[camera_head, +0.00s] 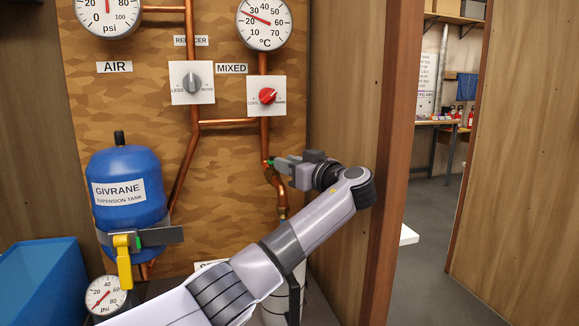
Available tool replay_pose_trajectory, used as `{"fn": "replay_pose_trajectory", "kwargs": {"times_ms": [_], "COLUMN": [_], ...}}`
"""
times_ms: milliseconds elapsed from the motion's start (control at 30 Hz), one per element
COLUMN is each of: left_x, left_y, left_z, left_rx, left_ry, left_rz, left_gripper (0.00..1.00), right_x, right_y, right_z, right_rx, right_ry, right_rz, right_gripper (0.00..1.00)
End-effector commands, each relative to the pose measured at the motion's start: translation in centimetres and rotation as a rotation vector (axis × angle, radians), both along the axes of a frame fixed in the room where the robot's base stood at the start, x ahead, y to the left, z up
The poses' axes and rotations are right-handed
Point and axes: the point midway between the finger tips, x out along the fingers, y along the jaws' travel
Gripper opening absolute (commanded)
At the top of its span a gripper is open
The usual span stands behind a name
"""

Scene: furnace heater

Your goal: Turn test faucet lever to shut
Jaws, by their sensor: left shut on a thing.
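My left gripper (278,164) is at the copper pipe right of the middle, with its fingers pointing left. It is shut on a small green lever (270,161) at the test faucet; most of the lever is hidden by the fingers. The curved copper faucet pipe (277,188) runs down just below the fingers to a brass end. My left arm crosses the lower middle and hides what is behind it. My right gripper is not in view.
A blue expansion tank (127,187) with a yellow lever (123,262) stands at the left. A red mixing knob (267,96) and a grey reducer knob (192,84) are above. A wooden side wall (345,90) stands close right of my gripper, beside an open doorway.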

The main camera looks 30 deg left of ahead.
Motion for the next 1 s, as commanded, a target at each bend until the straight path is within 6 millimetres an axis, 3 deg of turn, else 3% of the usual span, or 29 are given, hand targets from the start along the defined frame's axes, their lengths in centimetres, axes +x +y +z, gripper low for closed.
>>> {"fn": "replay_pose_trajectory", "kwargs": {"times_ms": [33,67,100,133,467,800,1000], "left_x": [0.0,0.0,0.0,0.0,-0.1,-1.6,-2.1], "left_y": [0.0,0.0,0.0,0.0,-0.4,-5.3,-6.7], "left_z": [0.4,0.4,0.4,0.4,0.0,0.0,0.1], "left_rx": [0.004,0.004,0.004,0.003,0.001,0.000,0.002], "left_ry": [-0.008,-0.008,-0.008,-0.006,-0.003,-0.005,-0.005], "left_rz": [-0.003,-0.003,-0.004,-0.003,-0.003,-0.005,-0.003], "left_gripper": [0.00,0.32,0.45,0.47,0.47,0.47,0.47], "right_x": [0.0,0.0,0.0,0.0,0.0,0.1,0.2], "right_y": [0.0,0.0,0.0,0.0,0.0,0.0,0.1], "right_z": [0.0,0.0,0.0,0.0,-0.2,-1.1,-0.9], "right_rx": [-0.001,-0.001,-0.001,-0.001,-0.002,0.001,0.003], "right_ry": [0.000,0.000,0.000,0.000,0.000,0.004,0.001], "right_rz": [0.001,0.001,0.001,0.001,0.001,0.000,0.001], "right_gripper": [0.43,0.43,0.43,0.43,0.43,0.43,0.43]}}
